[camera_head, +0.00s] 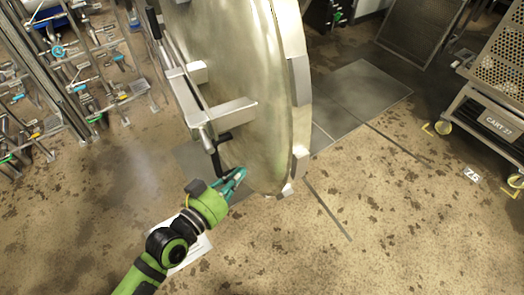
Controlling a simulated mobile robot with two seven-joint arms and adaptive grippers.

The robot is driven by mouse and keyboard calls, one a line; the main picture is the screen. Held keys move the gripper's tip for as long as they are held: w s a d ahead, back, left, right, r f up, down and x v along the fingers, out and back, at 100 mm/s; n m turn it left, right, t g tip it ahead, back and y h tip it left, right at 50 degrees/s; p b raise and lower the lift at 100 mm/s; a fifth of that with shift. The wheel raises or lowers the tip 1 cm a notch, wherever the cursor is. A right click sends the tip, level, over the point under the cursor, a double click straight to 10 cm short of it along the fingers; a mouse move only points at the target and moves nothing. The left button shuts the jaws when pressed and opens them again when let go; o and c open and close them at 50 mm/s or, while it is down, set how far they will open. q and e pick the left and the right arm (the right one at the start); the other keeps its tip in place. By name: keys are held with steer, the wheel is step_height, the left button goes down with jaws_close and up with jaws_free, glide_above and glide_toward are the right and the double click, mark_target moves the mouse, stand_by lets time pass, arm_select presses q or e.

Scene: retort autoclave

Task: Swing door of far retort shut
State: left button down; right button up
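The large round retort door (240,80) stands open in the upper middle, its metal face turned to the left, with a hinge arm and brackets (187,100) across it. A black handle (216,158) hangs at the lower left of the door. My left gripper (235,177) is at the lower part of the door, just under the handle. Its teal fingers lie close to the handle's lower end; I cannot tell whether they touch or grip it. My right gripper does not show. The retort's opening is not clearly in view.
Pipes and valves (95,75) fill the upper left. A perforated cart (490,110) labelled CART 27 stands at the right on yellow-marked wheels. A dark mesh panel (422,28) is at the top right. The stained floor (390,220) between door and cart is clear.

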mark_target(267, 147)
arm_select(q)
steer(key=p+x, duration=0.1)
steer(key=x, duration=0.8)
steer(key=shift+w+d, duration=0.1)
steer(key=shift+d, duration=0.1)
